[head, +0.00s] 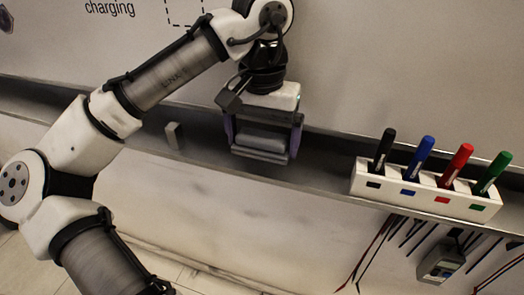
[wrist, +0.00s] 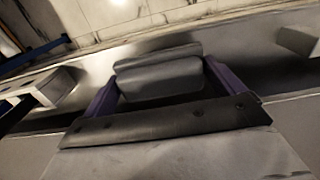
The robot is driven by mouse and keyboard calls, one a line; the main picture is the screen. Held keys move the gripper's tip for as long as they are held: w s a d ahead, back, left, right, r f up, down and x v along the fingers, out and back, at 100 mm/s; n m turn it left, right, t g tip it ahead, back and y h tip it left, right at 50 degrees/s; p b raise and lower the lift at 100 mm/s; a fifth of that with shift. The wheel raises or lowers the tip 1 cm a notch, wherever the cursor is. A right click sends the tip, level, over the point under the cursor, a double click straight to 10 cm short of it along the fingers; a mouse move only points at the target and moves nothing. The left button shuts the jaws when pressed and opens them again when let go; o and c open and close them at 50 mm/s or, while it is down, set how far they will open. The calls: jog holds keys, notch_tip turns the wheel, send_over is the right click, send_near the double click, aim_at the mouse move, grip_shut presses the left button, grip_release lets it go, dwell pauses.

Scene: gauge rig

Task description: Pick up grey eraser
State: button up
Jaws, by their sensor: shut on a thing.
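The grey eraser (head: 262,140) is a rounded block on the tray ledge below the whiteboard. My gripper (head: 262,138) points down at it, with one purple finger on each side. In the wrist view the eraser (wrist: 160,78) lies between the two purple fingers of my gripper (wrist: 160,85), and the fingers press on its ends. My gripper is shut on the eraser. Whether the eraser touches the ledge or is just above it, I cannot tell.
A white holder (head: 425,193) with black, blue, red and green markers stands on the ledge (head: 330,178) to the right. A small light block (head: 172,135) stands to the left. A meter (head: 440,263) and cables hang below. The whiteboard (head: 400,70) rises behind.

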aim_at(262, 135)
notch_tip(262, 135, up, 16)
jog(key=p, duration=0.1)
